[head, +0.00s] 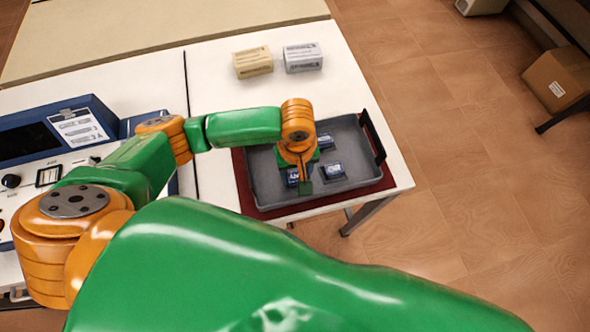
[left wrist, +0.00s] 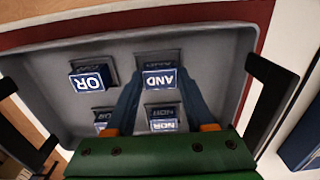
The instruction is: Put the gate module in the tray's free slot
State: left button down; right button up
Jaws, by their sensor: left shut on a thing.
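The grey tray (head: 262,172) sits on the right part of the white table. In the left wrist view the tray (left wrist: 218,72) holds blue modules in its slots. The AND module (left wrist: 160,79) is between the fingers of my left gripper (left wrist: 161,88), which is shut on it. In the head view my left gripper (head: 304,176) is inside the tray.
A dark red mat (head: 243,182) lies under the tray. The tray has upright black handles (head: 373,137). Beige (head: 253,63) and grey (head: 303,57) boxes stand at the table's back. A blue instrument panel (head: 100,112) is at the left. Table between boxes and tray is clear.

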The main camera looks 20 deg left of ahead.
aim_at(297, 177)
pick_arm(q)
jog(key=shift+s+d, duration=0.2)
jog(key=shift+s, duration=0.05)
jog(key=shift+c, duration=2.4)
grip_release()
jog(key=shift+f, duration=0.1)
jog(key=shift+o, duration=1.1)
jog(key=shift+w, duration=0.1)
jog(key=shift+w+a, duration=0.1)
jog(key=shift+r, duration=0.35)
notch_tip(297, 177, up, 12)
jog(key=p, duration=0.2)
jog(key=shift+f, duration=0.15)
